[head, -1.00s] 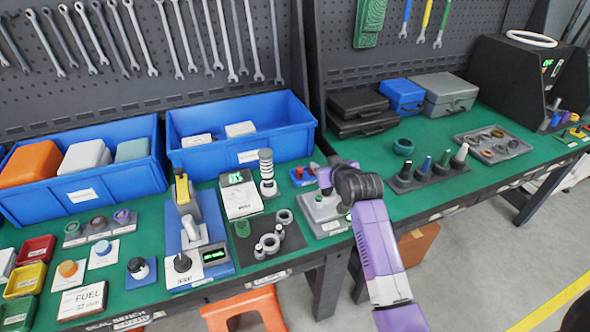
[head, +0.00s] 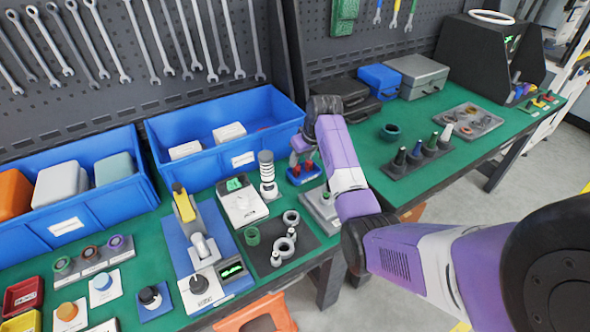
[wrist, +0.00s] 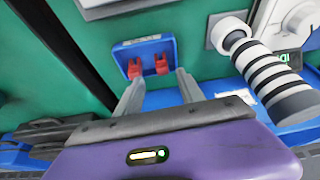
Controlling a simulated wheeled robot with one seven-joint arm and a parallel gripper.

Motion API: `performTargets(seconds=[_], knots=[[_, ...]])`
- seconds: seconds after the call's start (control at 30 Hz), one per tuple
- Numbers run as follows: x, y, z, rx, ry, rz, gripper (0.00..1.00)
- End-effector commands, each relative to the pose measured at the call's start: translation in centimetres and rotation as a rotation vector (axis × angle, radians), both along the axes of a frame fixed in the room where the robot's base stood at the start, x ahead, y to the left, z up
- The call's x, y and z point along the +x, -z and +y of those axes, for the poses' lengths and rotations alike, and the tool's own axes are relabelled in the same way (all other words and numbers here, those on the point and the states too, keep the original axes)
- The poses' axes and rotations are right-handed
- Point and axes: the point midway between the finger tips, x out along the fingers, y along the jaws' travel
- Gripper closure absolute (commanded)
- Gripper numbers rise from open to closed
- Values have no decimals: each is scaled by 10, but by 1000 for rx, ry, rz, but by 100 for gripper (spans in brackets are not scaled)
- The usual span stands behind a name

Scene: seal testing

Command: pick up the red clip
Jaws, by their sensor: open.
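The red clip (wrist: 161,65) shows as two red upright pieces, the other on its left, in a small blue holder (wrist: 146,48). I cannot tell whether these are one clip or two. In the head view the red clip (head: 295,170) and blue holder (head: 303,178) are at the bench's middle, partly hidden by my gripper (head: 302,158). In the wrist view my gripper (wrist: 158,84) is open and empty. Its two fingers point toward the holder, a little short of the red pieces and spread about as wide as them.
A black-and-white striped cylinder (wrist: 275,80) stands close right of my fingers; it also shows in the head view (head: 267,172). A blue bin (head: 225,150) is to the left. A grey device (head: 322,207) lies just in front of the holder.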

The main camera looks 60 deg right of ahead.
Motion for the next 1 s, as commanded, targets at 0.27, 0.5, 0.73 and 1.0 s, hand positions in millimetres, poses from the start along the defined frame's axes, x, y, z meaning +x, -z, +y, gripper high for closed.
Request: performTargets(seconds=[0.27,0.5,0.73,1.0], knots=[[17,32,-3,2,0,1,55],[20,41,-5,-1,0,-2,55],[20,41,-5,-1,0,-2,70],[20,41,-5,-2,0,-1,100]])
